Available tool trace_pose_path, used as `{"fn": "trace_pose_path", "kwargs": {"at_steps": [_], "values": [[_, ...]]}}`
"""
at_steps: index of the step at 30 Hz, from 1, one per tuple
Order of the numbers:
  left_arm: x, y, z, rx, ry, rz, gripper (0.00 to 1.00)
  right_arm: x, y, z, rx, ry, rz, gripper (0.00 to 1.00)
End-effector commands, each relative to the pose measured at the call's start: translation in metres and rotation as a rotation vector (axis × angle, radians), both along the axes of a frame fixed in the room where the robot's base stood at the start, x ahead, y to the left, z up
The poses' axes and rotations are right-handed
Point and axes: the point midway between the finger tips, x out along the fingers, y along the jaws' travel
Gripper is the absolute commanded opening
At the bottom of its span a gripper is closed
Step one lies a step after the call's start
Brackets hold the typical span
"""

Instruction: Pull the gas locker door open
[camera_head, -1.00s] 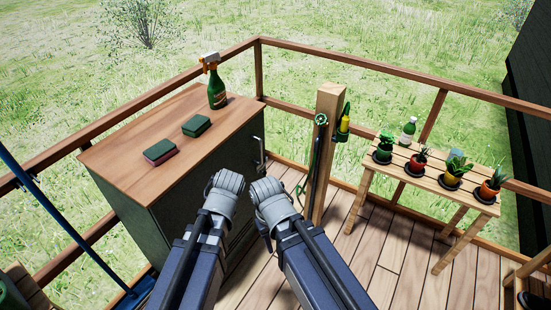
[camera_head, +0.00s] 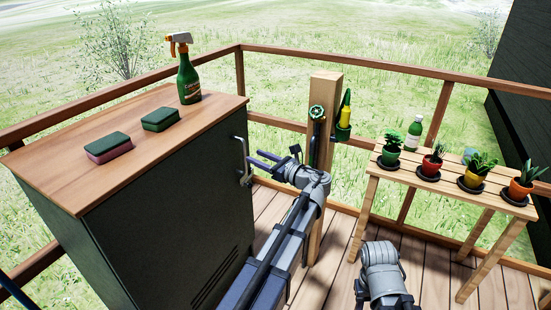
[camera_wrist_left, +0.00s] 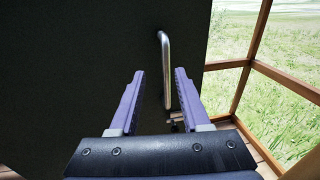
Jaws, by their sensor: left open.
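The gas locker (camera_head: 165,225) is a dark cabinet with a brown wooden top. Its door is shut, with a silver bar handle (camera_head: 242,160) near the right edge. My left gripper (camera_head: 255,158) is open, its fingers pointing at the handle from just right of it. In the left wrist view the handle (camera_wrist_left: 166,70) stands upright ahead, between the lines of the two purple fingers and closer to the right one. The fingers hold nothing. My right arm's wrist (camera_head: 381,265) shows at lower right; its fingers are hidden.
A wooden post (camera_head: 322,100) with a green valve stands behind my left gripper. A slatted table (camera_head: 450,185) with potted plants is at right. Railings enclose the deck.

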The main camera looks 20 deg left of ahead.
Motion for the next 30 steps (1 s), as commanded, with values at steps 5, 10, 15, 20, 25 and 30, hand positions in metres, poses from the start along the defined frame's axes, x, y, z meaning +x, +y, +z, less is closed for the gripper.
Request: {"fn": "trace_pose_path", "kwargs": {"at_steps": [5, 10, 15, 20, 25, 30], "values": [[0.003, 0.003, 0.001, 0.036, 0.028, -0.001, 0.47, 0.0, 0.0, -0.005, 0.0, 0.0, 0.0, 0.41], [0.006, 0.012, 0.002, 0.034, 0.027, 0.001, 0.47, 0.0, 0.0, -0.004, 0.0, 0.0, 0.0, 0.41], [0.013, 0.038, 0.002, 0.033, 0.026, 0.003, 0.47, 0.0, 0.0, -0.004, 0.0, 0.0, 0.0, 0.41], [0.019, 0.06, 0.001, 0.032, 0.025, 0.002, 0.47, 0.0, 0.0, -0.004, 0.0, 0.0, 0.0, 0.41], [0.023, 0.074, 0.001, 0.032, 0.025, 0.001, 0.47, 0.0, 0.0, -0.004, 0.0, 0.0, 0.0, 0.41], [0.024, 0.078, 0.001, 0.032, 0.025, -0.001, 0.47, 0.0, 0.0, -0.004, 0.0, 0.0, 0.0, 0.41]]}}
